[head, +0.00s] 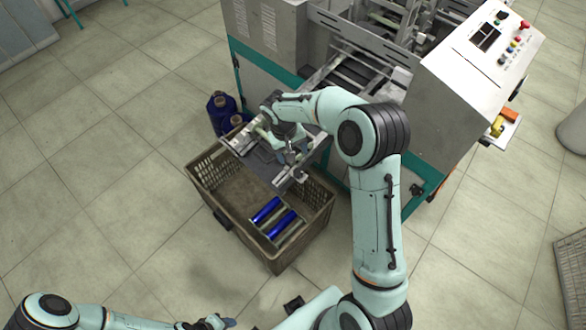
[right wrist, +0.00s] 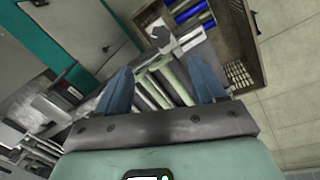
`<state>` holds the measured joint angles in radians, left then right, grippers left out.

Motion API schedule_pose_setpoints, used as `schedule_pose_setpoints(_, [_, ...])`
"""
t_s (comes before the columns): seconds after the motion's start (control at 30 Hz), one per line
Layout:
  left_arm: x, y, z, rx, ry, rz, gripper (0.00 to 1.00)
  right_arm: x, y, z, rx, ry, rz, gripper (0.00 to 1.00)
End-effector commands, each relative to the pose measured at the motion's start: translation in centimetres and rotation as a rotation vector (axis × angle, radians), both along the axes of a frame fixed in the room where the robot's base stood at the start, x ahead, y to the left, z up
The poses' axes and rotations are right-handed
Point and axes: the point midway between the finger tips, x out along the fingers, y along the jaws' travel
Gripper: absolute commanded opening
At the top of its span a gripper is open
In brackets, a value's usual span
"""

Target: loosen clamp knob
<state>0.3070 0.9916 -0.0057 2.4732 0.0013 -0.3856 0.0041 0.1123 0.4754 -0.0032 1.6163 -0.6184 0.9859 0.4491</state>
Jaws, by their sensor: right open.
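A small grey clamp fitting (head: 301,176) sits at the near end of the machine's outfeed tray (head: 284,184). The fitting also shows in the right wrist view (right wrist: 158,33), beyond my fingertips; which part of it is the knob is too small to tell. My right gripper (head: 291,158) is over the tray, just behind the fitting. In the right wrist view its two blue fingers (right wrist: 160,84) are spread apart, with pale green and grey rods (right wrist: 172,80) seen between and beyond them. My left gripper (head: 215,322) is at the bottom edge, far from the tray.
A brown crate (head: 208,200) with blue-wound bobbins (head: 282,223) stands on the floor below the tray. Blue spools (head: 221,112) stand left of the machine. The machine's control panel (head: 489,40) is at upper right. The floor at left is clear.

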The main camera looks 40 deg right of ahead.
Motion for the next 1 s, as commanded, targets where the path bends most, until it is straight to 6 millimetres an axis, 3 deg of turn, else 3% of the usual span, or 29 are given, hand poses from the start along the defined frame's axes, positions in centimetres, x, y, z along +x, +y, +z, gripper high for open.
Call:
schedule_pose_setpoints(0.3, [-0.1, 0.0, -0.1, 0.0, 0.001, 0.0, 0.43, -0.4, -1.1, -6.8, 0.002, 0.006, 0.001, 0.69])
schedule_pose_setpoints(0.5, [0.0, 0.0, 0.0, 0.0, 0.0, 0.0, 0.43, -0.5, -1.7, -10.0, 0.002, 0.002, 0.002, 0.69])
schedule_pose_setpoints(0.7, [0.1, 0.0, 0.1, 0.0, 0.0, 0.0, 0.43, -0.5, -1.9, -11.3, 0.002, 0.001, 0.001, 0.69])
schedule_pose_setpoints(1.0, [0.0, 0.0, 0.1, 0.0, -0.001, 0.0, 0.43, -0.5, -1.9, -11.5, 0.002, 0.0, 0.001, 0.66])
